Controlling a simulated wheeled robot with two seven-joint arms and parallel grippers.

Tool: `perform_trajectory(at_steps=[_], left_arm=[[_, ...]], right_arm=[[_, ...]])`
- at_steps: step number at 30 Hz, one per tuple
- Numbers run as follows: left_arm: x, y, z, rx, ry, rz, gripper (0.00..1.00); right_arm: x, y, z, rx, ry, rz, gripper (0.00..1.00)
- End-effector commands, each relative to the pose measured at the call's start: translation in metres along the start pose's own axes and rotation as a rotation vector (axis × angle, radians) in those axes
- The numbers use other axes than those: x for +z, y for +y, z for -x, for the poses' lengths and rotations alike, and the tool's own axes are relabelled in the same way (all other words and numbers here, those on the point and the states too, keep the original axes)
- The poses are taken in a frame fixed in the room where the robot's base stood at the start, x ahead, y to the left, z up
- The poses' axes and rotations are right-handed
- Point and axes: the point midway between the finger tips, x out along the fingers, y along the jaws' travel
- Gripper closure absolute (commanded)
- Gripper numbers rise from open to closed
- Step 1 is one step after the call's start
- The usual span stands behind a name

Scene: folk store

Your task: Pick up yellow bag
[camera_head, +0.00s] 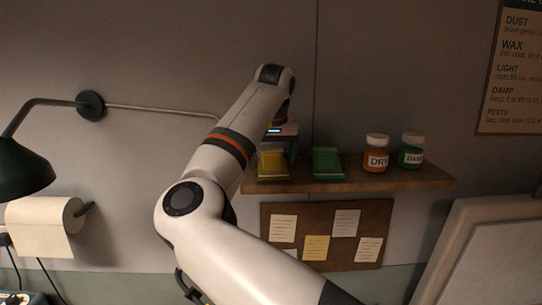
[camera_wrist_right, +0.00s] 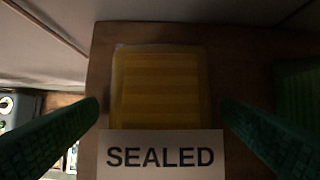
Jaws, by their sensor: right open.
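The yellow bag (camera_head: 272,165) sits at the left end of a wooden wall shelf (camera_head: 400,181). In the right wrist view the yellow bag (camera_wrist_right: 160,88) lies between my fingertips, with a white label reading SEALED at its near edge. My right gripper (camera_head: 283,146) is over the bag, partly hidden behind my own arm in the head view. In the wrist view the right gripper (camera_wrist_right: 163,107) is open, its green fingers spread to both sides of the bag with gaps. My left gripper is not in view.
A green bag (camera_head: 327,164) sits just right of the yellow one. An orange jar (camera_head: 376,154) and a green jar (camera_head: 411,152) stand farther right. A corkboard (camera_head: 328,233) hangs below the shelf. A lamp (camera_head: 22,168) and paper roll (camera_head: 42,228) are at the left.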

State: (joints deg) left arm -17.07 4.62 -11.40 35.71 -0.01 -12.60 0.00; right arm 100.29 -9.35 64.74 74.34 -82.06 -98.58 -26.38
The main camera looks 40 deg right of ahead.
Motion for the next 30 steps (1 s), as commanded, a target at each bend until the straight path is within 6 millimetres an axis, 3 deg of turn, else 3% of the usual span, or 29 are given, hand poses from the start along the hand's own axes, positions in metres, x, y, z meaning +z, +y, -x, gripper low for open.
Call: perform_trajectory(at_steps=[14, 23, 30], left_arm=[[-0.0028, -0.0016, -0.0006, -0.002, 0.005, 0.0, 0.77], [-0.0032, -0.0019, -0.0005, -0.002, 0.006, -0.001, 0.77], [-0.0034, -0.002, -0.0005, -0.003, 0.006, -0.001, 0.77]], right_arm=[[-0.0014, -0.0004, -0.0025, -0.001, 0.001, -0.001, 0.11], [-0.0012, -0.0003, -0.0023, 0.0, 0.0, -0.001, 0.6], [-0.001, -0.0002, -0.0019, 0.0, 0.0, 0.0, 0.62]])
